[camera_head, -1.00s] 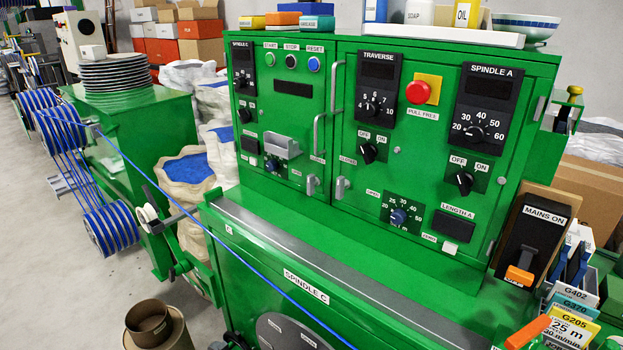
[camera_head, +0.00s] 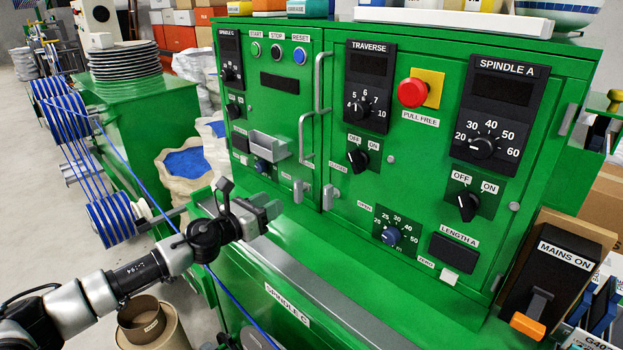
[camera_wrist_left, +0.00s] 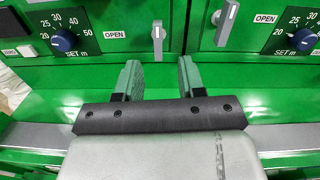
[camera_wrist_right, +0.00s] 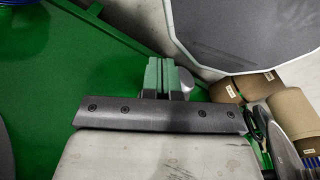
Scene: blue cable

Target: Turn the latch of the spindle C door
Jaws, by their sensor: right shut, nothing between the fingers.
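The spindle C door (camera_head: 270,120) is the left green door of the cabinet, and it is closed. Its small grey latch (camera_head: 299,190) is at the lower right of the door, beside an OPEN label. The latch (camera_wrist_left: 157,40) stands upright in the left wrist view, ahead of the gap between the fingers. My left gripper (camera_head: 268,208) is in front of the door's lower part, left of the latch in the head view. In the left wrist view its fingers (camera_wrist_left: 158,78) are open, empty and apart from the latch. My right gripper (camera_wrist_right: 160,75) is shut and empty.
A second latch (camera_head: 329,196) sits close by on the right door and looks tilted in the left wrist view. A looped handle (camera_head: 306,140) juts out above the spindle C latch. A blue cable (camera_head: 235,310) runs below my left arm. Brown cylinders (camera_wrist_right: 290,115) show in the right wrist view.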

